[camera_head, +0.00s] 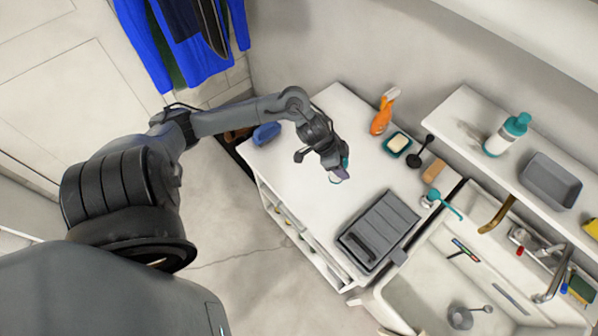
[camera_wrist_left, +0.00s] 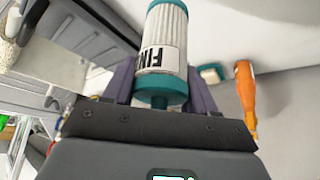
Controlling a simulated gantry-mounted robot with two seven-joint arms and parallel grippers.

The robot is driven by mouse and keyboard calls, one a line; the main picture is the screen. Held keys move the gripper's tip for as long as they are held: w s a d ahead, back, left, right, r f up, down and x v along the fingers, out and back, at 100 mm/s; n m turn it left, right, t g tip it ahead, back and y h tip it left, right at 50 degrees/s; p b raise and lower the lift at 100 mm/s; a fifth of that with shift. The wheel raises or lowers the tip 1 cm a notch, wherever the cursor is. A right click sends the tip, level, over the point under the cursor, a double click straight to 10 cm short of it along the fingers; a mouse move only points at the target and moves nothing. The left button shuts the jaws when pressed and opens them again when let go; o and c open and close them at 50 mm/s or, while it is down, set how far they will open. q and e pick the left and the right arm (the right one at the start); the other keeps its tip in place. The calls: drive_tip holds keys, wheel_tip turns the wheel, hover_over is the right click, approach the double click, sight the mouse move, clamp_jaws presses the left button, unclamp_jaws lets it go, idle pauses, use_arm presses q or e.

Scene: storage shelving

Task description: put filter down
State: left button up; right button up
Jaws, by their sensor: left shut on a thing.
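The filter (camera_wrist_left: 160,50) is a white ribbed cylinder with teal end caps and a label with dark letters. In the left wrist view it sits between the two fingers of my left gripper (camera_wrist_left: 160,92), which is shut on it. In the head view my left gripper (camera_head: 338,172) is over the white countertop, and only a small bit of the filter shows at its tip. I cannot tell from these views whether the filter touches the countertop (camera_head: 310,205). My right gripper is not in view.
A grey case (camera_head: 378,232) lies on the countertop near the sink (camera_head: 425,285). An orange spray bottle (camera_head: 382,115), a soap dish (camera_head: 397,144) and a dark brush stand along the back. A blue object (camera_head: 266,133) lies at the left corner. The countertop's left and front parts are clear.

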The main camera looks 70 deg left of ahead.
use_arm(q)
drive_tip(key=shift+s+a+f+b, duration=0.15)
drive_tip(key=shift+s+a+f, duration=0.15)
drive_tip(key=shift+a+f, duration=1.25)
drive_tip(key=shift+s+a+f+b, duration=0.2)
drive_tip(key=shift+s+a+f, duration=0.1)
drive_tip(key=shift+a+f, duration=1.25)
drive_tip(key=shift+s+a+f+b, duration=0.15)
drive_tip(key=shift+s+a+f, duration=0.15)
drive_tip(key=shift+a+f, duration=1.25)
drive_tip(key=shift+f, duration=0.1)
drive_tip(key=o, duration=1.1)
drive_tip(key=shift+o, duration=0.2)
drive_tip(key=p+v, duration=0.1)
drive_tip(key=v, duration=1.1)
